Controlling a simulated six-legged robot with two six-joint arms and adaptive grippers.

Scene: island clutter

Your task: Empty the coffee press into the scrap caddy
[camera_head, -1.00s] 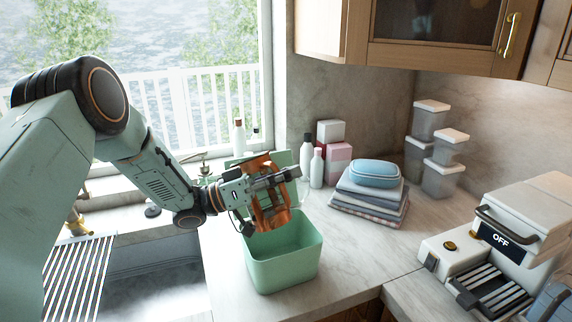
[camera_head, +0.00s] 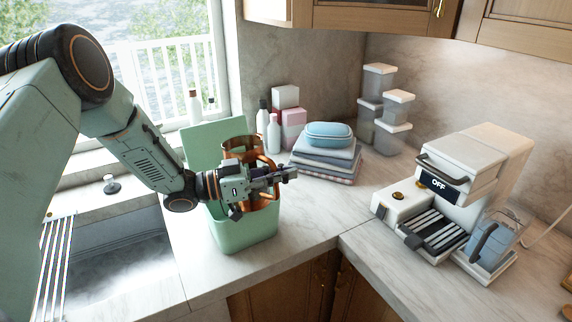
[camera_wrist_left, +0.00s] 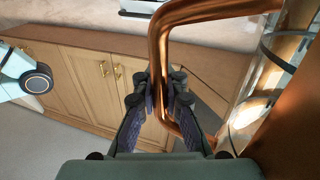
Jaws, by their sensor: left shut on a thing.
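The coffee press (camera_head: 240,146) has a copper frame and a clear glass body. In the head view it looks nearly upright, over or just at the rim of the scrap caddy (camera_head: 246,234). The caddy is a light green bin on the counter, with its lid (camera_head: 200,143) open behind it. My left gripper (camera_head: 284,173) is shut on the press's copper handle, which also shows between the fingers (camera_wrist_left: 160,92) in the left wrist view. My arm and gripper hide part of the press and the caddy's opening. The contents of both cannot be seen. My right gripper is out of view.
Bottles (camera_head: 273,133) and pink and white boxes (camera_head: 292,118) stand behind the caddy. Folded cloths (camera_head: 325,160) bear a blue case. Stacked containers (camera_head: 392,125) are in the corner. A coffee machine (camera_head: 455,185) stands right, the sink (camera_head: 120,255) left. Counter between is clear.

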